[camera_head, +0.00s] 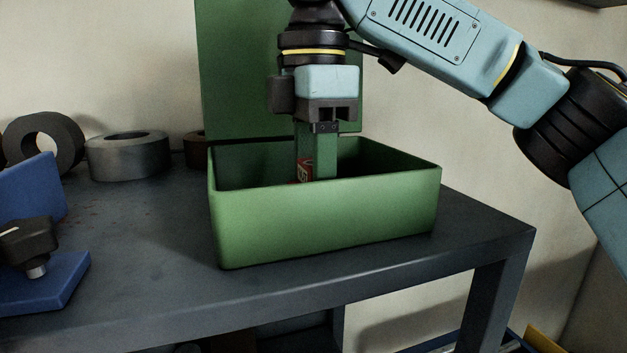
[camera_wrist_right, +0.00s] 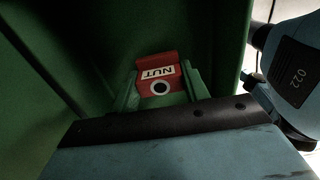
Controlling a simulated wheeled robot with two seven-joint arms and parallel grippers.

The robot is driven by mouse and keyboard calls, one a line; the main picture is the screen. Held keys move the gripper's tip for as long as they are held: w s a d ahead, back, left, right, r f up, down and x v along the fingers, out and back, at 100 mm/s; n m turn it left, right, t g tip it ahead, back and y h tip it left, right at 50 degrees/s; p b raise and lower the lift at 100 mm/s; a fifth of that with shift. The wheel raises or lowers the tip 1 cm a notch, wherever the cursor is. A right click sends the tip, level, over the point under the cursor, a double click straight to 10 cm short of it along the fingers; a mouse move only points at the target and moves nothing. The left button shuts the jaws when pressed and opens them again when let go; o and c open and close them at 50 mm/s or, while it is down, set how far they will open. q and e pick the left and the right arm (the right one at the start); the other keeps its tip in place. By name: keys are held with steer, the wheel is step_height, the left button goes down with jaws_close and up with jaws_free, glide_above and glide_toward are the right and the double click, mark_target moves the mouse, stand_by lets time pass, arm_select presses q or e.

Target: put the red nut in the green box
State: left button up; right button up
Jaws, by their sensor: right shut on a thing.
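The green box (camera_head: 325,220) stands open on the dark table, with its lid (camera_head: 235,70) raised at the back. My right gripper (camera_head: 318,172) reaches straight down into the box, its fingertips below the front rim. It is shut on the red nut (camera_head: 303,171), which shows as a small red patch beside the fingers. In the right wrist view the nut (camera_wrist_right: 157,68) is a red piece with a white "NUT" label and a dark round hole, held between the fingers (camera_wrist_right: 160,98). The front wall hides the box floor, so I cannot tell whether the nut touches it. My left gripper is out of view.
Grey rings (camera_head: 128,156) lie at the back left of the table (camera_head: 140,235). A blue object (camera_head: 40,280) with a black and metal part stands at the left edge. The tabletop between it and the box is clear.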

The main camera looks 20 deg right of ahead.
steer(key=shift+w+d+f, duration=0.1)
steer(key=shift+w+f, duration=0.05)
steer(key=shift+f, duration=0.7)
steer(key=o, duration=1.3)
steer(key=shift+f, duration=0.15)
step_height(320, 180, up, 12)
steer(key=shift+r, duration=0.2)
